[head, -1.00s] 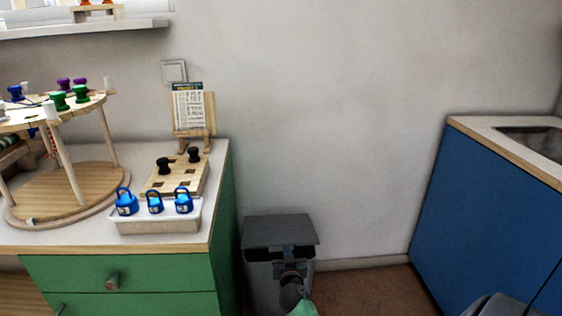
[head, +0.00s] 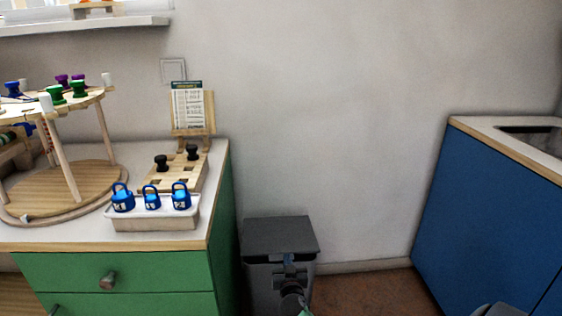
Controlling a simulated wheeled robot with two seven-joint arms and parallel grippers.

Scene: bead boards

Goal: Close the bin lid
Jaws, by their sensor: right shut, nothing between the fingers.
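The grey bin (head: 262,290) stands on the floor against the wall, just right of the green cabinet. Its dark grey lid (head: 279,236) lies over the top and looks down or nearly down; I cannot tell if a small gap is left at the front. My right gripper (head: 289,268) is shut and empty at the lid's front edge, in front of the bin, hiding part of its front. I cannot tell whether it touches the lid. My left gripper is not in view.
The green cabinet (head: 120,275) is close on the left, with a white tray (head: 155,222) of blue-handled pieces near its front edge. A blue cabinet (head: 480,215) stands at the right. Brown floor (head: 365,292) is free between bin and blue cabinet.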

